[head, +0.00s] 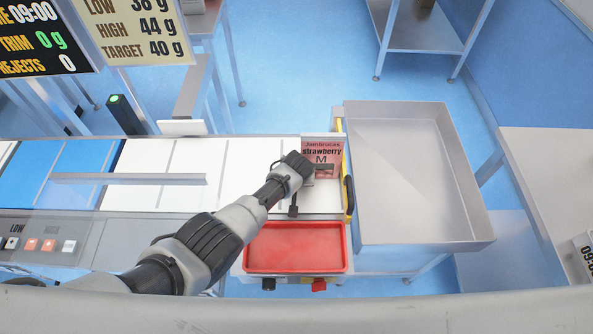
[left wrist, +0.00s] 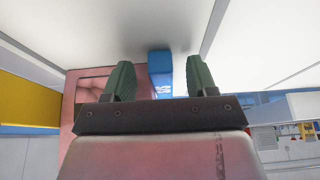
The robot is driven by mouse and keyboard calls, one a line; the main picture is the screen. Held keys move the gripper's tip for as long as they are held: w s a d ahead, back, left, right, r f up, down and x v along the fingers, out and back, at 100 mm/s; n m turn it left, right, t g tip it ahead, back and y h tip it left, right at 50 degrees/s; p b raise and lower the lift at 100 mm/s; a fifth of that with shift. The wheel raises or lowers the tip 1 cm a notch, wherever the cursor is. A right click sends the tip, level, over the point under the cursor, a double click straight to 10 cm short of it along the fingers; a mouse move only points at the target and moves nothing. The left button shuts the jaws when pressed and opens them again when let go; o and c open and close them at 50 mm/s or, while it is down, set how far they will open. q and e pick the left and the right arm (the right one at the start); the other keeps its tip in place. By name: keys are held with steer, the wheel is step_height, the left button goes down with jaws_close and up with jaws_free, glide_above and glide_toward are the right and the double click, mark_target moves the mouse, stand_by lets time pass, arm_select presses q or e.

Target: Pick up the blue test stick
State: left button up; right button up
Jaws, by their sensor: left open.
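The blue test stick (left wrist: 160,62) shows in the left wrist view as a small blue block with white marks on its lower part. It lies between the two green fingers of my left gripper (left wrist: 159,72), with a gap on both sides. The gripper is open. In the head view my left gripper (head: 303,166) is over the right end of the white belt, in front of a pink strawberry pouch (head: 323,147). I cannot make out the stick there; the arm may hide it. My right gripper is not in view.
The pink pouch (left wrist: 90,84) is right beside the fingers in the left wrist view. A red tray (head: 295,248) is at the belt's front. A large grey bin (head: 465,190) stands to the right. The white belt (head: 200,158) left of the gripper is clear under a metal bar (head: 128,178).

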arm_select(q)
steer(key=shift+f, duration=0.2)
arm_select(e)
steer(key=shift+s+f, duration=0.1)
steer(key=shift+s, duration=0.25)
arm_select(q)
steer(key=shift+c, duration=0.3)
steer(key=c, duration=1)
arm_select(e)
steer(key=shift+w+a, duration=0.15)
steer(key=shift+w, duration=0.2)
arm_select(q)
steer(key=shift+o, duration=0.2)
steer(key=shift+r, duration=0.1)
steer(key=shift+r, duration=0.4)
step_height(320, 180, up, 8)
steer(key=shift+p, duration=0.85)
steer(key=shift+r, duration=0.6)
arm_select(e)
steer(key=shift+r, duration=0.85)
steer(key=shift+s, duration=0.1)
